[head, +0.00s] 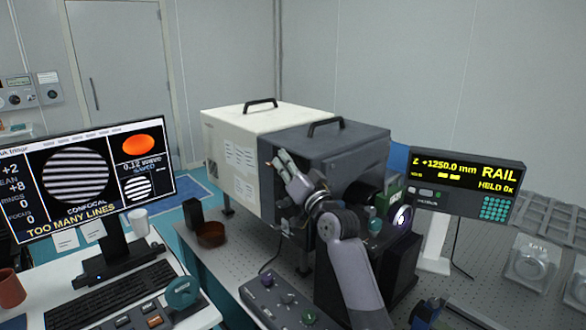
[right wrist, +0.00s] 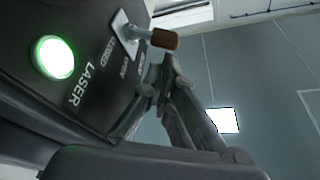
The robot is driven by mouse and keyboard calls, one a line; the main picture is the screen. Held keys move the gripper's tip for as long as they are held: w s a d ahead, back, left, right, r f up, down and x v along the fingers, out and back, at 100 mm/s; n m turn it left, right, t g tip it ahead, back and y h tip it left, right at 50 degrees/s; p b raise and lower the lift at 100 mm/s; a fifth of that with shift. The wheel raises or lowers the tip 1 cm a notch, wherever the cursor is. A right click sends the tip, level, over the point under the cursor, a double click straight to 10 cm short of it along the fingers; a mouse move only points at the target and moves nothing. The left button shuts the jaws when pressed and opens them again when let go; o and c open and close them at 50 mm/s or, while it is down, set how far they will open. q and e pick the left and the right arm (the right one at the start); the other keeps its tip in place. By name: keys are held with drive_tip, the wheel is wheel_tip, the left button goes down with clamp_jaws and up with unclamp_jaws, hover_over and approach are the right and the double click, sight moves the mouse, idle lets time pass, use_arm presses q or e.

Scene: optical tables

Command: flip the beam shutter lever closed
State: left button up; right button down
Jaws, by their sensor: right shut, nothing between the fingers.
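The beam shutter lever (right wrist: 134,33) shows in the right wrist view as a metal arm with a brown knob (right wrist: 165,39) at its end. It sits on the dark panel of the laser housing (right wrist: 95,25), beside small printed labels and a lit green lamp (right wrist: 53,57). In the head view the dark housing (head: 345,148) stands on the optical table (head: 225,268). My right gripper (head: 279,159) is at the front face of this housing. In the right wrist view its fingertips (right wrist: 158,68) are together and empty, just below the knob; contact is not clear. The lever is not discernible in the head view.
A cream housing (head: 235,130) adjoins the dark one at left. A control box (head: 285,300) with knobs lies in front on the table. A brown round dish (head: 211,235) stands at left. A rail display (head: 465,185) and lens equipment (head: 400,215) are to the right.

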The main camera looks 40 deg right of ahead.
drive_tip(key=shift+x, duration=0.8)
drive_tip(key=shift+f, duration=0.1)
drive_tip(key=shift+n, duration=0.5)
